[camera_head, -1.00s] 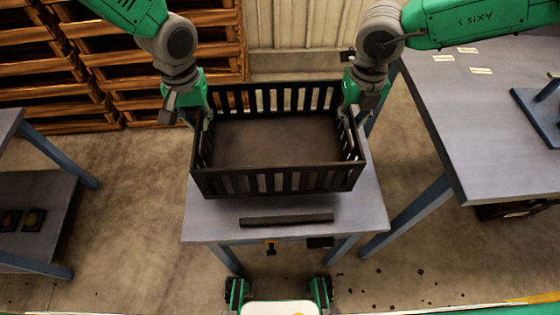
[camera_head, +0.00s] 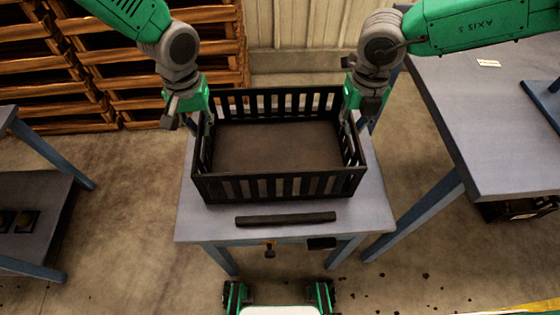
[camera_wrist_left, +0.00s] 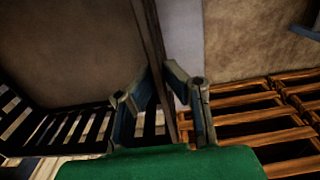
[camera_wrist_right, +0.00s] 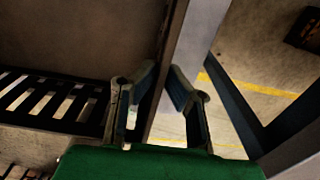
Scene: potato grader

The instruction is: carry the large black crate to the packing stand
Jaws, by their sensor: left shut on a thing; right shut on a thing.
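The large black crate (camera_head: 280,188) is open-topped and slatted, looks empty inside and sits level over a small grey-topped table (camera_head: 365,215). Whether its base touches the tabletop cannot be told. My left gripper (camera_head: 207,118) is shut on the crate's left end wall; that wall runs between its fingers in the left wrist view (camera_wrist_left: 163,80). My right gripper (camera_head: 347,112) is shut on the right end wall, also between fingers in the right wrist view (camera_wrist_right: 162,80). Nothing seen clearly labels any table as the packing stand.
A dark bar (camera_head: 286,219) lies on the small table in front of the crate. A larger table (camera_head: 500,130) stands at right, a lower shelved table (camera_head: 30,205) at left. Wooden pallets (camera_head: 90,65) are stacked behind left. Floor between the tables is mostly clear.

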